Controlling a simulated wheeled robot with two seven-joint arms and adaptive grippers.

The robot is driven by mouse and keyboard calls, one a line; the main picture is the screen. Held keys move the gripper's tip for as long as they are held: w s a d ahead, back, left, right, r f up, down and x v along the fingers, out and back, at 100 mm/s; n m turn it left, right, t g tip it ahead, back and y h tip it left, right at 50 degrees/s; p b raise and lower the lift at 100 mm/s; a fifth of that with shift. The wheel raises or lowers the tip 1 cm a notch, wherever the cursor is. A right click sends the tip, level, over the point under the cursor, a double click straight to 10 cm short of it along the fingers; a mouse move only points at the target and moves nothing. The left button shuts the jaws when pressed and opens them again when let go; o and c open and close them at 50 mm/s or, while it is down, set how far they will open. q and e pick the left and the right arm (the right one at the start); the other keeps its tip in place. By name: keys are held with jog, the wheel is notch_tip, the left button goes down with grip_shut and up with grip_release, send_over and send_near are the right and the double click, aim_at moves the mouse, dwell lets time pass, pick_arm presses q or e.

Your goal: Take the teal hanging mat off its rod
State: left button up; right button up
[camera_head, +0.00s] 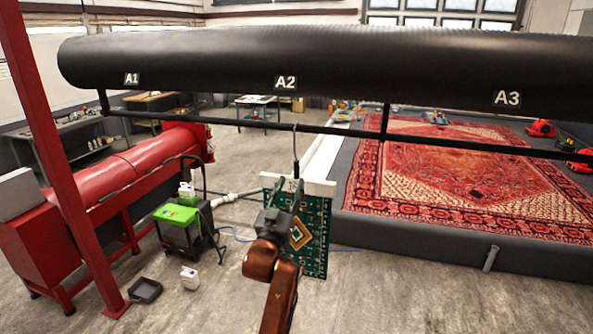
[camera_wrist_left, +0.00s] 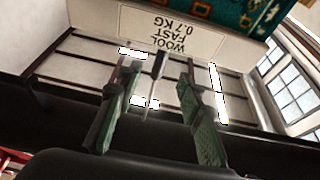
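The teal patterned mat (camera_head: 318,262) hangs from a white header bar (camera_head: 322,187) below the dark rod (camera_head: 240,126). A thin hook (camera_head: 295,145) runs up from the bar to the rod. In the left wrist view the white label (camera_wrist_left: 170,35) reads "WOOL FAST 0.7 KG" upside down, with part of the teal mat (camera_wrist_left: 225,10) at the top. My left gripper (camera_head: 290,190) is in front of the mat's upper part; its fingers (camera_wrist_left: 157,65) are apart, with the dark hook stem (camera_wrist_left: 156,68) appearing between them. Contact cannot be told. My right gripper is out of view.
A big black roller (camera_head: 380,62) marked A1, A2, A3 spans above the rod. A red machine (camera_head: 130,170) and post (camera_head: 55,150) stand left, with a green-topped cart (camera_head: 180,218) nearby. A red rug (camera_head: 450,180) lies behind right. Floor around the mat is mostly clear.

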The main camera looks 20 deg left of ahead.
aim_at(296, 170)
pick_arm(q)
jog(key=shift+x, duration=1.35)
jog(key=shift+p+x, duration=0.6)
jog(key=shift+x, duration=1.8)
jog(key=shift+c, duration=0.7)
grip_shut()
jog(key=shift+r, duration=0.15)
